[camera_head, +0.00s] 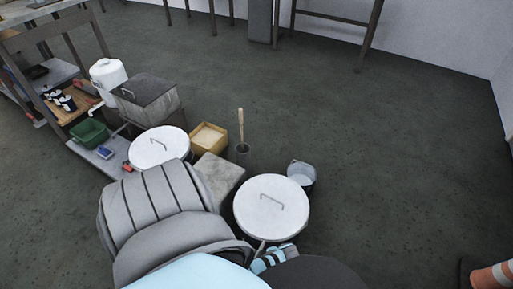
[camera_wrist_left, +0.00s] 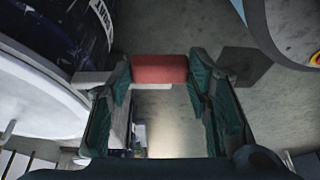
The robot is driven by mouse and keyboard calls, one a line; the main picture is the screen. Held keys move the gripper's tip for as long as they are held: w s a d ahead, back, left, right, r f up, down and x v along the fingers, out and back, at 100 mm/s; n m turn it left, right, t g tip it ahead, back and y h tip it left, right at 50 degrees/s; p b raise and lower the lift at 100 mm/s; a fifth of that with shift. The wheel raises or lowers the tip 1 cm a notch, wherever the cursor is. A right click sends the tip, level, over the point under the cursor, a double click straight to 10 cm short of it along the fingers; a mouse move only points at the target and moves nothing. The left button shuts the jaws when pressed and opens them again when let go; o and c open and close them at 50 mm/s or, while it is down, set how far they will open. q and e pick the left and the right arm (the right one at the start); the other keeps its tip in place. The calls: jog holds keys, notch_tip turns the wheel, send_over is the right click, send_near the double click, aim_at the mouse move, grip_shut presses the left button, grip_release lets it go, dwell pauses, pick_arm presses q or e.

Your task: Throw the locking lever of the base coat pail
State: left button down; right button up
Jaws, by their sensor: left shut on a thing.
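The pail (camera_wrist_left: 40,85) fills the left side of the left wrist view, with a white lid and a dark blue side with partly visible white lettering. A pale lever arm (camera_wrist_left: 93,79) runs from its rim to a red grip (camera_wrist_left: 160,68). My left gripper (camera_wrist_left: 160,78) is shut on this red grip, one dark green finger on each side. In the head view a white-lidded pail (camera_head: 271,205) with a wire handle stands just beyond my left gripper (camera_head: 270,258); my arm hides part of the gripper. The grip is not clear there. My right gripper is not in view.
A second white-lidded pail (camera_head: 159,146) stands behind my left arm. A grey block (camera_head: 218,176), a yellow box (camera_head: 208,138), a small bucket (camera_head: 302,175) and a dark container with a wooden handle (camera_head: 241,130) stand nearby. An orange cone (camera_head: 492,275) is at lower right.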

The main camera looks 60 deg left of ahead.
pick_arm(q)
jog(key=shift+w+d+n, duration=0.1)
jog(key=shift+n, duration=0.2)
jog(key=c, duration=0.8)
grip_release()
jog(key=shift+w, duration=0.1)
notch_tip(320, 180, up, 10)
